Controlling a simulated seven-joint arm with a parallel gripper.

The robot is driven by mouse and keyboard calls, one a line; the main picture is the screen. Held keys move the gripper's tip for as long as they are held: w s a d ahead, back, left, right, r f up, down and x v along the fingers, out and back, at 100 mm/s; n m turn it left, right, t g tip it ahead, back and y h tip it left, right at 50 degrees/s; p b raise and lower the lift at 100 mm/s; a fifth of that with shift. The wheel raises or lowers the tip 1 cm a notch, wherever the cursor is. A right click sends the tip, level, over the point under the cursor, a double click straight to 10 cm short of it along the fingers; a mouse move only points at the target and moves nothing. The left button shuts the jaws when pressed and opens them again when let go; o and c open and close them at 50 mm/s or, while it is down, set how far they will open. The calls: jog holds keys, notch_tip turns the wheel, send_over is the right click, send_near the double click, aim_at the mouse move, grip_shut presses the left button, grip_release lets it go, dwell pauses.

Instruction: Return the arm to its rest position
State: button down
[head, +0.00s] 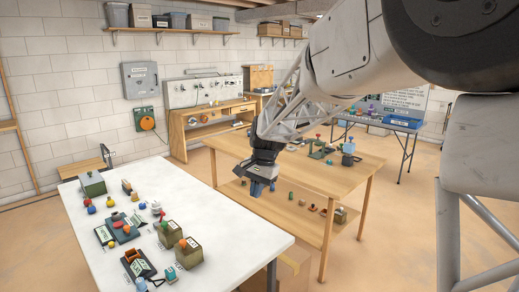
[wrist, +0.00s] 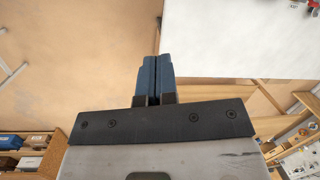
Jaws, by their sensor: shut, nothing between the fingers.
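My gripper (head: 257,188) hangs from my arm at the right and points down, between the white table (head: 225,238) and the wooden table (head: 310,175). Its blue fingers are together with nothing between them. In the wrist view the gripper (wrist: 155,62) shows shut, with the two blue fingers side by side. Behind the fingers are the tan floor (wrist: 80,50) and part of the white table top (wrist: 230,40). The arm hides part of the wooden table and the wall behind it.
The white table holds several small items, boxes and coloured knobs, on its left part; its right part is clear. The wooden table has items on top and on a lower shelf. A workbench (head: 180,135) stands at the back wall, and a blue-edged table (head: 390,124) at the back right.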

jog(key=s+d+n+t, duration=0.1)
jog(key=s+d, duration=0.5)
jog(key=s, duration=0.7)
jog(key=s+d+n+t+h, duration=0.1)
jog(key=s+d+n, duration=0.1)
jog(key=s+d, duration=0.5)
jog(key=s+d+n+t+h, duration=0.1)
jog(key=s+d, duration=0.5)
jog(key=s, duration=1.3)
jog(key=shift+s+d+f+n, duration=0.15)
jog(key=shift+s+d+n, duration=0.05)
jog(key=shift+n, duration=0.5)
